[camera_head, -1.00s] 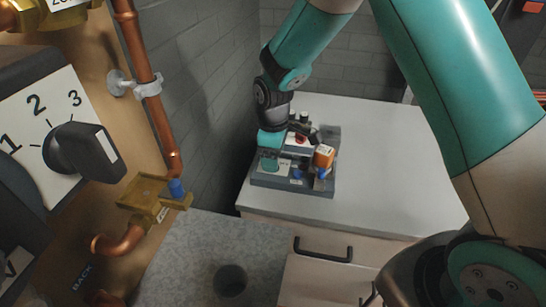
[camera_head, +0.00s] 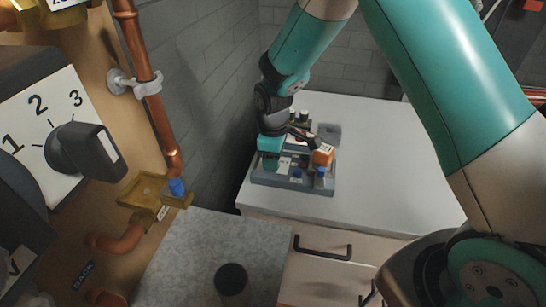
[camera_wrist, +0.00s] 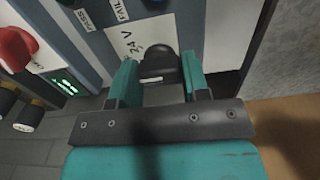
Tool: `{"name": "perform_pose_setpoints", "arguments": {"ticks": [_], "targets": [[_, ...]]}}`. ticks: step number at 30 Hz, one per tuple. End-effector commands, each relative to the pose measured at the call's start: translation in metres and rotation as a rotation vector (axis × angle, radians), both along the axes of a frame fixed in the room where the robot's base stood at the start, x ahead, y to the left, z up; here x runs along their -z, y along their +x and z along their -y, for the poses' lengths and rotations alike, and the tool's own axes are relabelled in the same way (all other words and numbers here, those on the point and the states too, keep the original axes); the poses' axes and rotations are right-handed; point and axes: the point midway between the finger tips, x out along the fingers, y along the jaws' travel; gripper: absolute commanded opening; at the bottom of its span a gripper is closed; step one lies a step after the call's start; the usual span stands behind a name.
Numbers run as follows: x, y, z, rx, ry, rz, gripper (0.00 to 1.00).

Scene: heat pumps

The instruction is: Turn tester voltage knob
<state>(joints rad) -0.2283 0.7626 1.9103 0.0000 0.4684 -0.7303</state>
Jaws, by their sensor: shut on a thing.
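The tester (camera_head: 315,184) is a small grey device on the white worktop, with an orange block (camera_head: 323,155) and blue parts on it. My gripper (camera_head: 270,157) reaches down onto its left part, and hides the knob in the head view. In the wrist view, the black voltage knob (camera_wrist: 163,68) carries a white mark and sits by a white label (camera_wrist: 125,45) reading 24 V. My gripper (camera_wrist: 160,80) is shut on the knob, with one teal finger at each side.
A grey wall stands behind the white worktop (camera_head: 390,170). A board with a dial (camera_head: 85,150) and copper pipes (camera_head: 150,95) fills the left.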

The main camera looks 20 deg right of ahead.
Motion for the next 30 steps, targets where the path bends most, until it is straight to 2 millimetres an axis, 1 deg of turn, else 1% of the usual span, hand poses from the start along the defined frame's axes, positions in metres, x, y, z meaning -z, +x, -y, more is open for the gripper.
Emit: {"name": "perform_pose_setpoints", "arguments": {"ticks": [8, 21, 30], "targets": [[-0.0006, 0.0003, 0.0, 0.144, 0.0, 0.0, 0.19], [-0.0008, 0.0005, 0.0, 0.513, 0.0, 0.0, 0.19], [-0.0009, 0.0006, 0.0, 0.694, 0.0, 0.001, 0.19]]}}
